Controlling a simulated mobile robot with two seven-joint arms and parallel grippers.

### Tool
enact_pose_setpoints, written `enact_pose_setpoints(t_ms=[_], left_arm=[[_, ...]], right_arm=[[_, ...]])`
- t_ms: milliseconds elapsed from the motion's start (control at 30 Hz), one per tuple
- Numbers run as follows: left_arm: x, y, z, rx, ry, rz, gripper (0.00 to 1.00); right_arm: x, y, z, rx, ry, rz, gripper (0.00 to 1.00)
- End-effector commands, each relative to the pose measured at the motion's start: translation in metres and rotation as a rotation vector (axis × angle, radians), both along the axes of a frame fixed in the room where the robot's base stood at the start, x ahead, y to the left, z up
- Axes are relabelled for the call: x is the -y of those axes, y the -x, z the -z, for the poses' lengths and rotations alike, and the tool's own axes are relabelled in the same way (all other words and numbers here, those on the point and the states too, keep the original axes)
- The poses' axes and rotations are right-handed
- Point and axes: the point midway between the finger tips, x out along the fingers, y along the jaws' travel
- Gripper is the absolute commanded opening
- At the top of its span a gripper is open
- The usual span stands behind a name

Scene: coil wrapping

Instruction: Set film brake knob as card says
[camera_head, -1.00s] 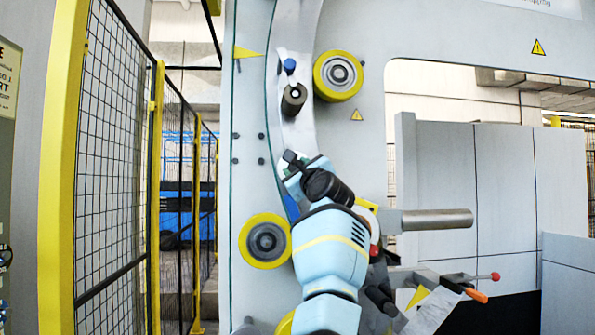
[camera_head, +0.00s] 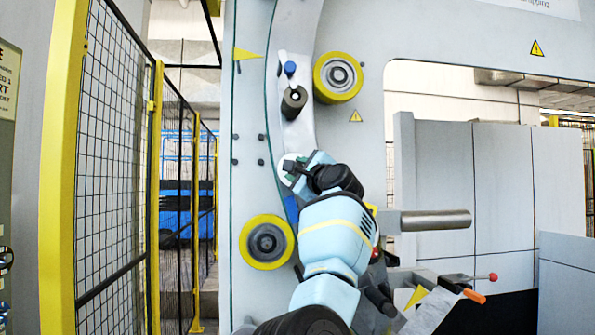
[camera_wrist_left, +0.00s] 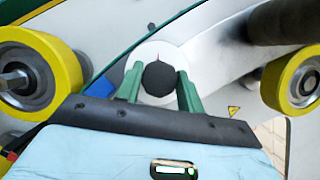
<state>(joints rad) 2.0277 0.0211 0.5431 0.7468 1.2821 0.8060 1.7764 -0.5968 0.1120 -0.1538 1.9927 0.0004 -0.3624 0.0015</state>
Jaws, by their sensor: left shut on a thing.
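My right gripper is not in view. A sign (camera_head: 8,85) at the left edge is cut off, and I cannot read a setting on it.
Yellow-rimmed rollers (camera_head: 338,76) and (camera_head: 266,241) flank the curved arm. A dark roller (camera_head: 293,102) and blue cap stand above the disc. A metal bar (camera_head: 435,220) and orange-tipped lever (camera_head: 474,296) are to the right. A yellow-framed mesh fence (camera_head: 110,150) stands left.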

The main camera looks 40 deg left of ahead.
Motion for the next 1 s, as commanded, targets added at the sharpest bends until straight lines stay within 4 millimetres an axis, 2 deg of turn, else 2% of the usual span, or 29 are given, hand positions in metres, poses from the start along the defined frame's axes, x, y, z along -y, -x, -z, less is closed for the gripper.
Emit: enact_pose_setpoints(t_ms=[167,200,333,733,1000], left_arm=[[0.0,-0.001,0.001,-0.001,0.001,0.002,0.15],[0.0,-0.001,0.001,-0.001,0.0,0.002,0.41],[0.0,-0.001,0.001,-0.001,0.0,0.002,0.58],[0.005,0.0,0.002,-0.001,-0.001,0.002,0.59],[0.03,0.008,0.01,-0.001,0.001,0.004,0.59]], right_arm=[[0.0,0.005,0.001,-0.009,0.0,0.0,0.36],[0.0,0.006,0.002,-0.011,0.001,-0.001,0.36],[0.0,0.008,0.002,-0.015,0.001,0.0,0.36],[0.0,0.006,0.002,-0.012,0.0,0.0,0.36],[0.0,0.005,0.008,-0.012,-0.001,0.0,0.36]])
